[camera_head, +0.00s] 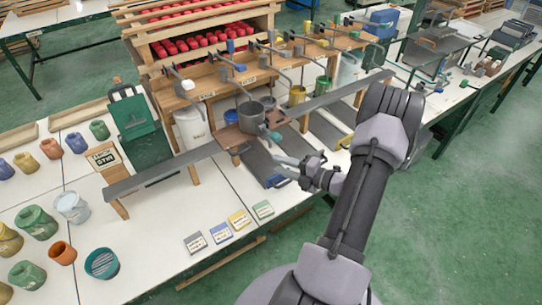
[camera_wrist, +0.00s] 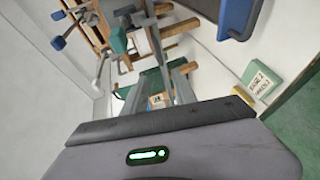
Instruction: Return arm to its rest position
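My arm rises from the bottom of the head view, bends at a high elbow, and comes back down to the left. My gripper (camera_head: 278,168) hangs above the white table, in front of the middle of the rail stand. Its two fingers look apart with nothing between them. In the wrist view, the fingers (camera_wrist: 170,86) point away past the grey wrist housing, with a gap between them. A dark grey pot (camera_head: 251,114) stands on a brown tray (camera_head: 229,139) behind and left of the gripper, apart from it.
A long grey rail (camera_head: 165,172) and a row of hooked clamps stand behind the gripper. Coloured label cards (camera_head: 238,219) lie at the table's front edge. Several jars (camera_head: 72,206) fill the left side. Green floor (camera_head: 460,210) at the right is open.

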